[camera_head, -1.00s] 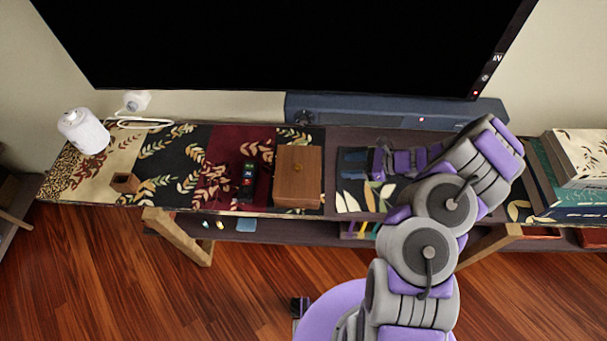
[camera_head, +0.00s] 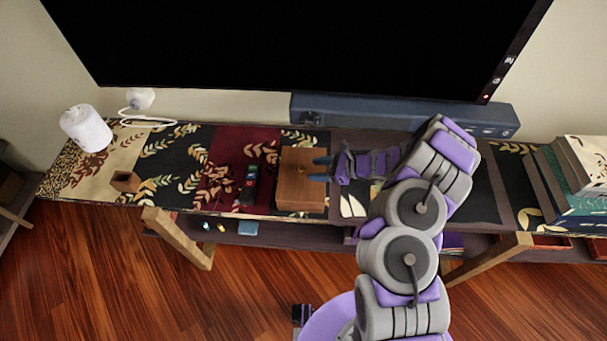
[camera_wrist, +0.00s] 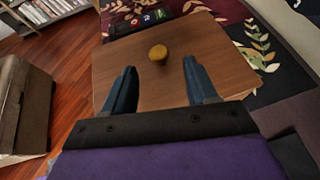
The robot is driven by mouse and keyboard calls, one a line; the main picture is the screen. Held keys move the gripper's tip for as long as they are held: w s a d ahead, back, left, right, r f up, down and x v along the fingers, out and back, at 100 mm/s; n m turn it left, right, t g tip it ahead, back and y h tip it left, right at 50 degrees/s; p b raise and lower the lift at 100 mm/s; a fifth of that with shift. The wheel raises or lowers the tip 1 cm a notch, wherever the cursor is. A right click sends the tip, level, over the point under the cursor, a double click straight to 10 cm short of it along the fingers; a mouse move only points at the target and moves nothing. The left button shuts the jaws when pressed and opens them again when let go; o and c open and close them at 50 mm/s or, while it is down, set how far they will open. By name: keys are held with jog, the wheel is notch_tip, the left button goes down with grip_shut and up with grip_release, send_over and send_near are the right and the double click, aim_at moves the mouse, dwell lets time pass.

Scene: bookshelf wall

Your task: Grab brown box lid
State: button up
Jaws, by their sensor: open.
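The brown wooden box (camera_head: 293,194) stands on the patterned console shelf, left of my gripper. Its lid (camera_wrist: 190,52) is flat on top and has a small round brass-coloured knob (camera_wrist: 158,53). The lid looks closed. My gripper (camera_head: 321,168) is at the box's right edge in the head view. In the wrist view my gripper (camera_wrist: 161,82) is open, its two blue fingers spread over the near part of the lid. The knob is ahead of the gap between the fingertips, and nothing is between them. I cannot tell whether the fingers touch the lid.
A dark remote-like object (camera_head: 249,184) lies just left of the box. A soundbar (camera_head: 390,112) and a large screen (camera_head: 290,45) are behind. A small wooden cup (camera_head: 126,181) and a white canister (camera_head: 86,128) stand at the left. Books (camera_head: 575,190) are stacked at the right.

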aim_at(304, 169)
jog(key=x, duration=0.3)
jog(key=b+x, duration=0.1)
jog(key=shift+w+a+r, duration=0.1)
jog(key=shift+a+r, duration=0.1)
jog(key=shift+a, duration=0.3)
jog(key=shift+d, duration=0.1)
jog(key=shift+d, duration=0.1)
jog(key=shift+d, duration=0.1)
jog(key=shift+c, duration=0.9)
grip_shut()
